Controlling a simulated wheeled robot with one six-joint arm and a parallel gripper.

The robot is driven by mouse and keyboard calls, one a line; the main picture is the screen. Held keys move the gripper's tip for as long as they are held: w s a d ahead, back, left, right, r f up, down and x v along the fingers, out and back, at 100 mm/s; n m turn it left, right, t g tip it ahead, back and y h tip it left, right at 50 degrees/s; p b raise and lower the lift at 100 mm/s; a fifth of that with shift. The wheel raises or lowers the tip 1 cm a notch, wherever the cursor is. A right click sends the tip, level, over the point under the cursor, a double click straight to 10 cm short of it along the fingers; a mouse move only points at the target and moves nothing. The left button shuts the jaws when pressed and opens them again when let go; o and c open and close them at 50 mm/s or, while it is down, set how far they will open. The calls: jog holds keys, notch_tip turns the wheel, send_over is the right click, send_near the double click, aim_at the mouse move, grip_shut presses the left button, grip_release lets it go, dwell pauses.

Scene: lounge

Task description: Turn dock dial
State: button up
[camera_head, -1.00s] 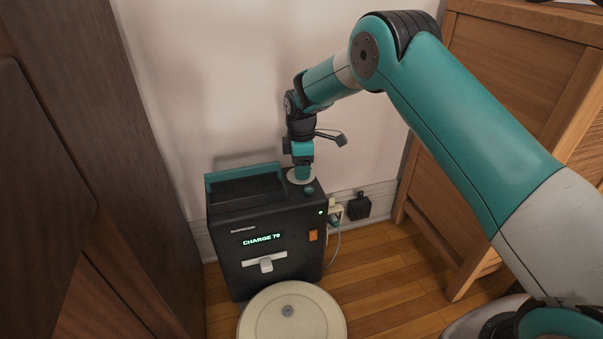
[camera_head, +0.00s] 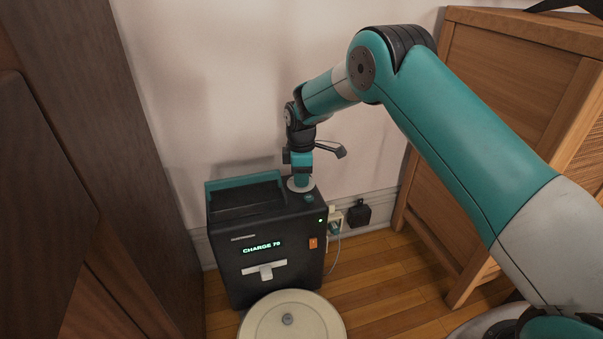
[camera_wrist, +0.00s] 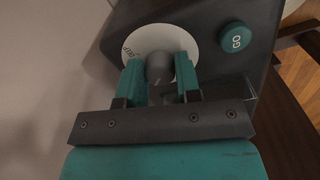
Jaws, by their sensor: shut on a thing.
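The dock (camera_head: 266,231) is a black box against the wall, with a green display reading "CHARGE 79" or similar. Its dial is on top: a grey knob (camera_wrist: 159,68) on a white disc (camera_wrist: 184,42) with small lettering at its left, partly hidden. In the wrist view my gripper (camera_wrist: 160,75) has its two teal fingers on either side of the knob, shut on it. In the head view my gripper (camera_head: 301,180) points down at the white disc (camera_head: 299,188), and the knob is hidden there.
A teal GO button (camera_wrist: 236,38) sits beside the dial. An orange switch (camera_head: 313,243) and a pale T-shaped lever (camera_head: 265,271) are on the dock's front. A round robot vacuum (camera_head: 290,318) lies before it. A wooden cabinet (camera_head: 500,110) stands at the right, with plugs (camera_head: 358,214) on the wall.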

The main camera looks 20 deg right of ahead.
jog(key=m+p, duration=0.2)
jog(key=p, duration=0.1)
jog(key=m+p, duration=0.1)
jog(key=shift+r+m+p, duration=0.25)
jog(key=shift+m+p, duration=0.1)
jog(key=shift+m, duration=0.05)
jog(key=m+p, duration=0.3)
jog(key=m, duration=0.1)
jog(key=shift+f+m, duration=0.1)
jog(key=shift+m, duration=0.2)
jog(key=m+p, duration=0.2)
jog(key=m, duration=0.2)
jog(key=shift+m, duration=0.3)
jog(key=shift+f+m+p, duration=0.15)
jog(key=shift+m+p, duration=0.25)
jog(key=shift+m, duration=1.8)
jog(key=o, duration=0.9)
